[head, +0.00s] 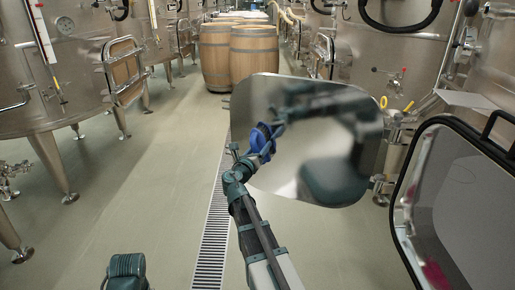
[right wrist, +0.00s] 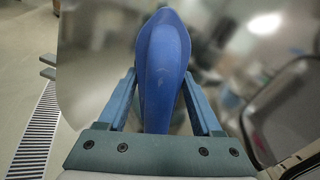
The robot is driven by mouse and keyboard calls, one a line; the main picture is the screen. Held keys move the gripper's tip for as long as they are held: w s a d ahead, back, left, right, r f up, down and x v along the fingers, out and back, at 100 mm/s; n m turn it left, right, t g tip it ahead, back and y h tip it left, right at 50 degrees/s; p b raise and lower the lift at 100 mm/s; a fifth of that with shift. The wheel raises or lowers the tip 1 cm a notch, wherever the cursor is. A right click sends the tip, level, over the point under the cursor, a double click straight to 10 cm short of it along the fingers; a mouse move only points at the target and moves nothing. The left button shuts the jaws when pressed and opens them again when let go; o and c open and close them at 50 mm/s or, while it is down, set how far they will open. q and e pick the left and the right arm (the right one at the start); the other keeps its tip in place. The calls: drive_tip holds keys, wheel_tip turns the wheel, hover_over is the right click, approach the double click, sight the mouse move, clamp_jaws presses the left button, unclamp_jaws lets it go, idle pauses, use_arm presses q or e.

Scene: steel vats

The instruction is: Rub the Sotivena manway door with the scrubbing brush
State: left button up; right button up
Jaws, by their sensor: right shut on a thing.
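A steel manway door (head: 345,160), mirror-like with rounded corners, hangs open in the middle of the head view. I can read no name on it. My right gripper (head: 252,160) is at the door's left part, shut on the blue scrubbing brush (head: 262,141). In the right wrist view the brush's smooth blue back (right wrist: 163,70) stands between the two fingers, and its bristles are hidden. The door (right wrist: 90,60) fills much of the background there. The door reflects my arm and the brush. I cannot tell whether the brush touches the door. My left gripper is not seen.
An open door with a dark gasket (head: 465,210) is at the right. Steel vats line both sides, with another manway door (head: 123,70) on the left one. Wooden barrels (head: 254,57) stand behind. A floor drain (head: 213,225) runs along the clear aisle.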

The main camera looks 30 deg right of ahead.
sight(299, 150)
drive_tip(key=shift+s+d, duration=0.95)
drive_tip(key=shift+s, duration=0.25)
drive_tip(key=shift+s, duration=0.1)
drive_tip(key=shift+s+d, duration=0.45)
drive_tip(key=shift+s, duration=0.2)
drive_tip(key=shift+s+d, duration=0.45)
drive_tip(key=shift+s, duration=0.2)
drive_tip(key=shift+d, duration=0.1)
drive_tip(key=shift+s+d, duration=1.15)
drive_tip(key=shift+s, duration=0.2)
drive_tip(key=shift+s+d, duration=0.55)
drive_tip(key=shift+s, duration=0.2)
drive_tip(key=shift+s+d, duration=0.55)
drive_tip(key=shift+s, duration=0.2)
